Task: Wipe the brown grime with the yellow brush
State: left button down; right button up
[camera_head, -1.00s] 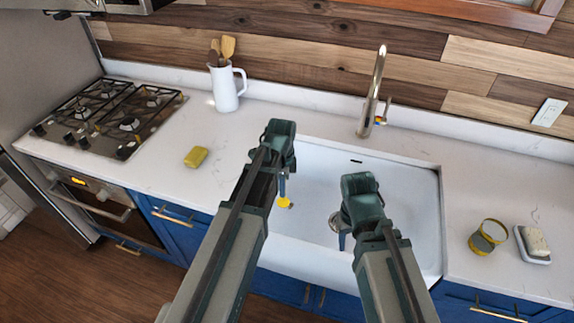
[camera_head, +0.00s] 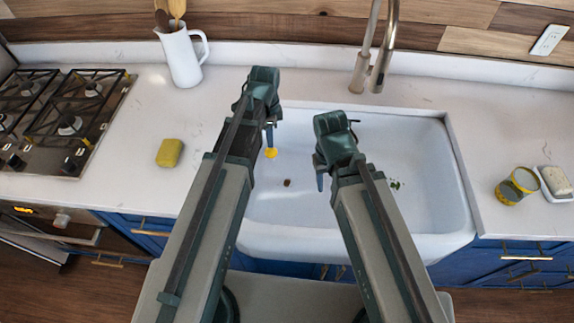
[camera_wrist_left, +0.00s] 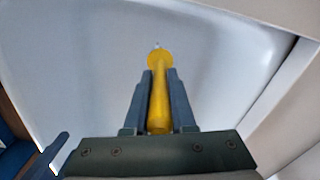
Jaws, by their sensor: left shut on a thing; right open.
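The yellow brush (camera_head: 271,153) is in my left gripper (camera_head: 270,134), over the left part of the white sink (camera_head: 330,240). In the left wrist view the brush (camera_wrist_left: 159,98) lies between the two shut fingers (camera_wrist_left: 159,90), its round end pointing away above the sink floor. A small brown grime spot (camera_head: 287,182) is on the sink floor, just below and right of the brush in the head view; the brush appears apart from it. My right gripper (camera_head: 321,178) is open and empty over the middle of the sink.
Green bits (camera_head: 396,185) lie in the sink's right part. The faucet (camera_head: 375,50) stands behind it. A yellow sponge (camera_head: 170,152) and white pitcher (camera_head: 181,57) are on the left counter near the stove (camera_head: 70,125). A cup (camera_head: 517,187) and soap dish (camera_head: 555,183) are at right.

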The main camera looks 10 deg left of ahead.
pick_arm(q)
jog(key=d+f+n+b, duration=0.1)
jog(key=d+f+b, duration=0.5)
jog(key=f, duration=0.3)
jog(key=shift+s+f+n+b, duration=0.3)
jog(key=shift+s+n+b, duration=0.15)
jog(key=shift+b, duration=0.2)
pick_arm(e)
notch_tip(320, 180, down, 10)
jog(key=shift+r, duration=0.2)
